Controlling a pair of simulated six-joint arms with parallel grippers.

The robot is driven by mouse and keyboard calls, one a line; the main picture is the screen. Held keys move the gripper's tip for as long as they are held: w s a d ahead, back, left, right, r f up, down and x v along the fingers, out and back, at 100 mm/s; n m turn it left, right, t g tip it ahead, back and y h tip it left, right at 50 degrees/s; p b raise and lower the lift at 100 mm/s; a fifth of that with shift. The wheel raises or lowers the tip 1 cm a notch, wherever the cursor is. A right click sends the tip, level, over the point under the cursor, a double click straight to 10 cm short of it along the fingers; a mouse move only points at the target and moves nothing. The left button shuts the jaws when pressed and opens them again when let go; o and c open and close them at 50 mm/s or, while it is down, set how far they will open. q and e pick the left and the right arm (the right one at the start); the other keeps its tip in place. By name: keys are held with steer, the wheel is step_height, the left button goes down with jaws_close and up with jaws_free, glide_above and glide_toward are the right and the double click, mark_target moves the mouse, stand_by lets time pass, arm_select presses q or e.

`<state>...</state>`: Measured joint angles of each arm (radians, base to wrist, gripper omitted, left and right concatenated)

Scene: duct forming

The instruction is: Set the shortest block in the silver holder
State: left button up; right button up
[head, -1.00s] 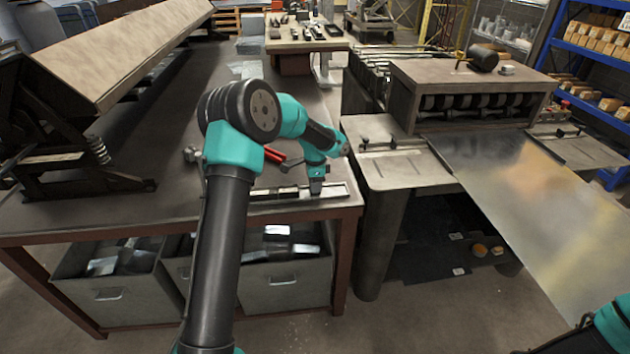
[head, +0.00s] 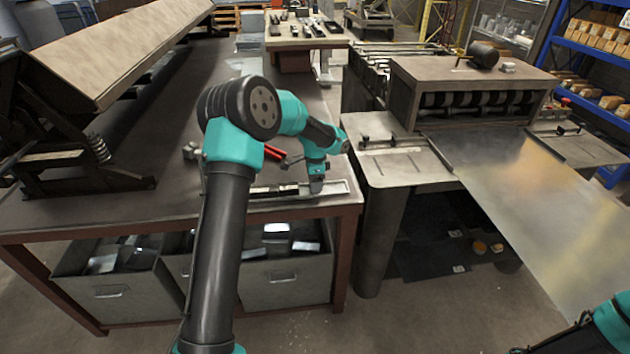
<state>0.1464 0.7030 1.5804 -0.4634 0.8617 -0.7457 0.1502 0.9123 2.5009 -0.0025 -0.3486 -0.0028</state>
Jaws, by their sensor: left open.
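A long, low silver holder (head: 338,187) lies along the front edge of the workbench, near its right corner. Dark narrow pieces (head: 272,190) that look like blocks lie in a row at its left and middle. They are too small to compare their lengths. The right end of the holder looks pale and bare. My left gripper (head: 316,188) points down at the holder, right of the dark pieces. Its jaws are open, and I see no block between them. My left forearm covers the bench left of the holder. My right gripper does not show; only my right arm is at the lower right corner.
A red-handled tool (head: 274,153) lies behind the holder. A long bending machine (head: 110,60) fills the bench's left side. Grey bins (head: 285,285) sit under the bench. A roller machine (head: 465,90) with a sheet of metal (head: 545,210) stands right, across a gap.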

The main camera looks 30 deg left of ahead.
arm_select(q)
step_height(320, 180, up, 17)
steer(key=shift+r, duration=0.2)
stand_by(0.4)
stand_by(0.3)
